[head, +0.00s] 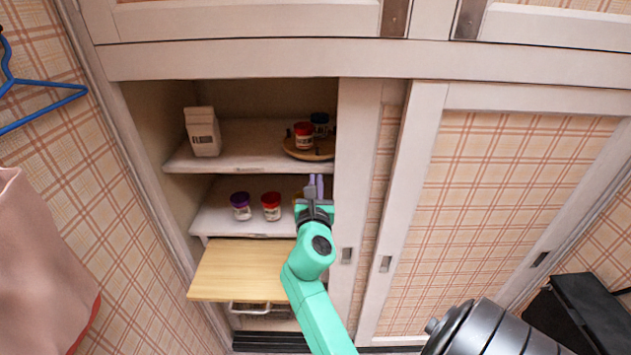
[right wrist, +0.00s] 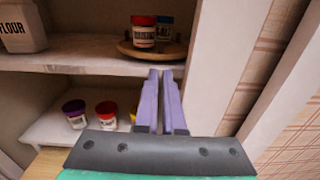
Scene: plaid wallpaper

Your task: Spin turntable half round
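The turntable (head: 310,156) is a round wooden disc at the right end of the upper shelf in the open cupboard. It carries a red-lidded jar (head: 303,136) at the front and a dark-blue-lidded jar (head: 320,122) behind it. My left gripper is not in view.
A flour carton (head: 203,131) stands at the upper shelf's left. Purple-lidded (head: 241,206) and red-lidded (head: 272,206) jars stand on the lower shelf; a yellowish item is partly hidden by my gripper. A wooden board (head: 240,268) juts out below. A sliding door (head: 510,220) closes the right side.

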